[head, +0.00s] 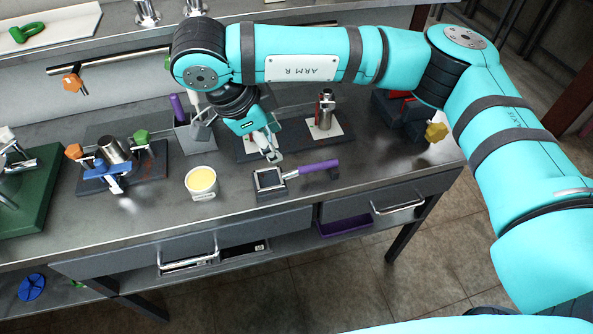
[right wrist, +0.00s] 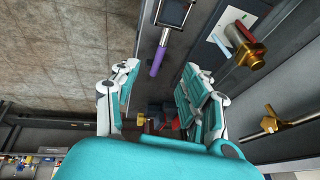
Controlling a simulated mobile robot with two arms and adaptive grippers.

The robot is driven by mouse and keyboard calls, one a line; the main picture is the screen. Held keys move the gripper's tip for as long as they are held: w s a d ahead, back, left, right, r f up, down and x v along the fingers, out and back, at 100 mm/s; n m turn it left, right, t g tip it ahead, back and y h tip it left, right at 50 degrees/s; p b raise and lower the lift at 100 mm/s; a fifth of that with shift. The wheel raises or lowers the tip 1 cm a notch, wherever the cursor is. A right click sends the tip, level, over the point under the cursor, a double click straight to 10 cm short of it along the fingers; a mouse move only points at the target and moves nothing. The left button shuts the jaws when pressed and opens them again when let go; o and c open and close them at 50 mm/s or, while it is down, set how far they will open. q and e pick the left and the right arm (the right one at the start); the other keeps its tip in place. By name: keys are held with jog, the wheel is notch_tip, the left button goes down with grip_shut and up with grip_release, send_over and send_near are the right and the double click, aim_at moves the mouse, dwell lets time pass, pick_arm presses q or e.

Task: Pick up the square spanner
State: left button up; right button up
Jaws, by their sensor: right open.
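A tool with a purple handle and a square dark head (head: 268,181) lies near the front edge of the steel bench, and I take it as the square spanner. Its handle points right. In the right wrist view its purple handle (right wrist: 158,58) shows beyond my fingers, with the square head at the top edge. My right gripper (head: 269,147) is above the bench, just behind the square head. In the right wrist view the right gripper (right wrist: 160,98) is open, with nothing between its fingers. My left gripper is in neither view.
A white cup of yellow stuff (head: 201,183) stands left of the tool. Behind are a grey holder with a purple-handled item (head: 196,132) and a metal fitting on a plate (head: 325,110). A blue-handled valve (head: 110,170) is further left. Drawers (head: 250,232) sit below the bench edge.

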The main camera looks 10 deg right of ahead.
jog(key=p, duration=0.2)
send_over(306, 167)
jog(key=s+a, duration=0.1)
jog(key=a, duration=0.2)
jog(key=shift+h, duration=0.3)
notch_tip(306, 167, down, 10)
jog(key=shift+d+f, duration=0.1)
jog(key=shift+d, duration=0.05)
jog(key=p+x, duration=0.1)
jog(key=x, duration=0.1)
jog(key=p+x, duration=0.1)
jog(key=x, duration=0.1)
jog(key=shift+d+f, duration=0.2)
jog(key=shift+d, duration=0.3)
jog(key=shift+w+d+f, duration=0.1)
jog(key=shift+f, duration=0.2)
grip_shut()
